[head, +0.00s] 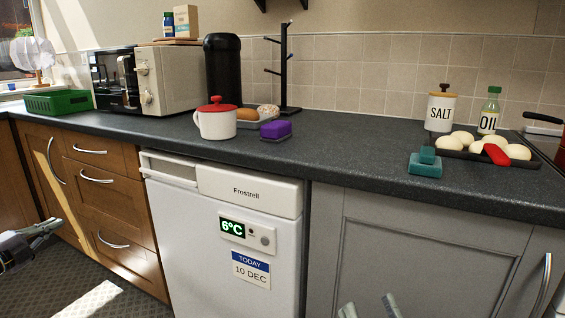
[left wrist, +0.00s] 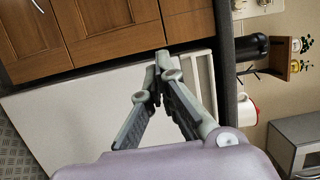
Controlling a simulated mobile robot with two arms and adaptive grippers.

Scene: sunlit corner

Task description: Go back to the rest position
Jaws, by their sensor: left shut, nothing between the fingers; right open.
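My left gripper (head: 48,229) is at the left edge of the head view, in front of the wooden drawers and below the counter. In the left wrist view its fingers (left wrist: 160,62) meet at the tips with nothing between them. My right gripper (head: 369,304) shows at the bottom edge of the head view, in front of the grey cabinet. Its two fingertips stand apart and it is empty. The rest of the right arm is out of view.
The dark counter (head: 345,163) carries a white pot with red lid (head: 216,121), purple sponge (head: 275,130), teal block (head: 425,165), salt jar (head: 441,110), oil bottle (head: 489,112) and microwave (head: 116,78). Below are wooden drawers (head: 107,188), a white fridge (head: 190,250) and grey cabinet (head: 420,250).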

